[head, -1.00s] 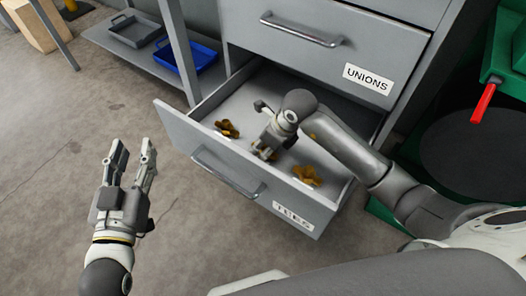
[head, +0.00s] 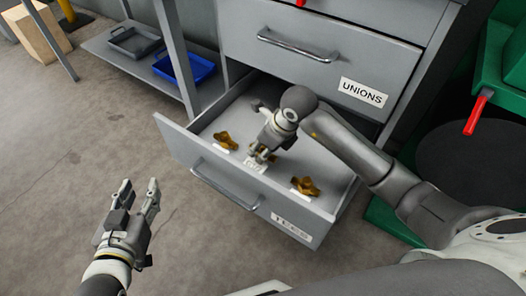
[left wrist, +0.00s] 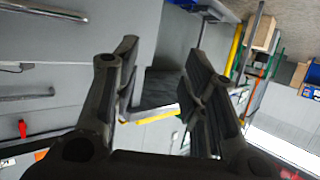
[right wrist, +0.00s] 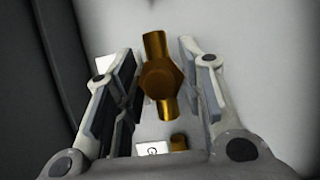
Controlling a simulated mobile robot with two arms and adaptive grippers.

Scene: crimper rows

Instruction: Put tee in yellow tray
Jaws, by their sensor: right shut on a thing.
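Brass tees lie in the open grey drawer labelled TEES: one at the left (head: 226,140) and one at the right (head: 305,187). My right gripper (head: 262,154) reaches down into the drawer between them. It is shut on a brass tee (right wrist: 162,80), which shows between the fingers in the right wrist view and is mostly hidden in the head view. My left gripper (head: 139,190) is open and empty, over the floor left of the drawer. I cannot make out a yellow tray in the head view.
The drawer front (head: 230,182) stands out from the cabinet, under a shut drawer labelled UNIONS (head: 330,65). A grey tray (head: 124,47) and a blue tray (head: 168,71) sit on a low shelf at the upper left. The floor at left is clear.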

